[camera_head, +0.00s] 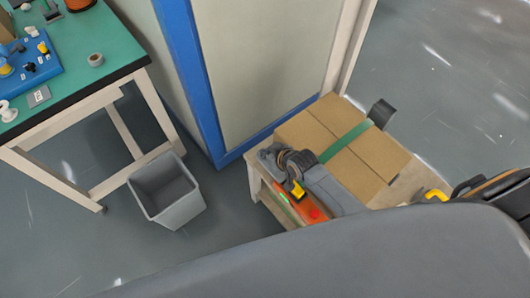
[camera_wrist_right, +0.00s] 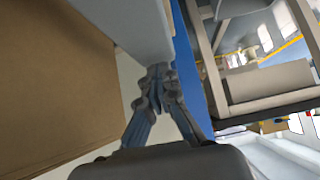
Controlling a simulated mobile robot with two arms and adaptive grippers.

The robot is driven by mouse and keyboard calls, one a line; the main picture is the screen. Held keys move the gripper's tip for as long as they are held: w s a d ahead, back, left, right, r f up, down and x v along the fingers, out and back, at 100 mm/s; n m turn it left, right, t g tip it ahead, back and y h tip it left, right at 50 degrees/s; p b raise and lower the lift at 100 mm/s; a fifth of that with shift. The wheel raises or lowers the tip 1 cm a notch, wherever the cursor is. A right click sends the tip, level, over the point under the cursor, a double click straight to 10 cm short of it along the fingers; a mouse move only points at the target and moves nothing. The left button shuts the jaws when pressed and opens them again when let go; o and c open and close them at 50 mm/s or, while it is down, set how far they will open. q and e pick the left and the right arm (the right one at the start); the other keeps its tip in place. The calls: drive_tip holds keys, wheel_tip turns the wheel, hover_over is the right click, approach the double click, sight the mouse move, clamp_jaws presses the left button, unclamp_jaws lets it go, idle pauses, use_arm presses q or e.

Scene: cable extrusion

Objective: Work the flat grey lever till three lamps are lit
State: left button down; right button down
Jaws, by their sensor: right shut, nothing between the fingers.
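A strapping tool with an orange body (camera_head: 303,207) sits at the near left side of the cardboard box (camera_head: 345,140). Its long flat grey lever (camera_head: 333,190) lies along the top. A green lit strip and a red spot show on the orange face; I cannot tell how many lamps are lit. In the right wrist view my right gripper (camera_wrist_right: 160,75) is shut and empty, beside the box (camera_wrist_right: 50,80). Its fingertips are close to a flat grey piece (camera_wrist_right: 135,25), probably the lever; contact is unclear. In the head view its fingers are not clear. My left gripper is not in view.
A green strap (camera_head: 346,140) crosses the box, with a dark block (camera_head: 381,113) at its far end. The box rests on a small wooden table (camera_head: 408,184). A grey bin (camera_head: 167,190) and a green-topped workbench (camera_head: 85,40) stand left. A blue-edged cabinet (camera_head: 190,70) stands behind.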

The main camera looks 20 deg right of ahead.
drive_tip(key=shift+w+g+p, duration=0.2)
drive_tip(key=shift+g+p, duration=0.1)
drive_tip(key=shift+p, duration=0.25)
drive_tip(key=shift+w+a+f+g+h+p, duration=0.2)
drive_tip(key=shift+f+g+h+p, duration=0.1)
drive_tip(key=shift+f+g+p, duration=0.4)
drive_tip(key=shift+f+g, duration=0.4)
drive_tip(key=shift+f, duration=0.8)
drive_tip(key=r+p, duration=0.2)
drive_tip(key=w+r+p, duration=0.1)
drive_tip(key=r+p, duration=0.1)
drive_tip(key=shift+a+r, duration=0.15)
drive_tip(key=shift+r, duration=0.15)
drive_tip(key=shift+s+r, duration=0.1)
drive_tip(key=shift+r, duration=0.2)
drive_tip(key=p+v, duration=0.1)
drive_tip(key=v, duration=0.7)
drive_tip(key=shift+r+p, duration=0.3)
drive_tip(key=shift+r, duration=0.15)
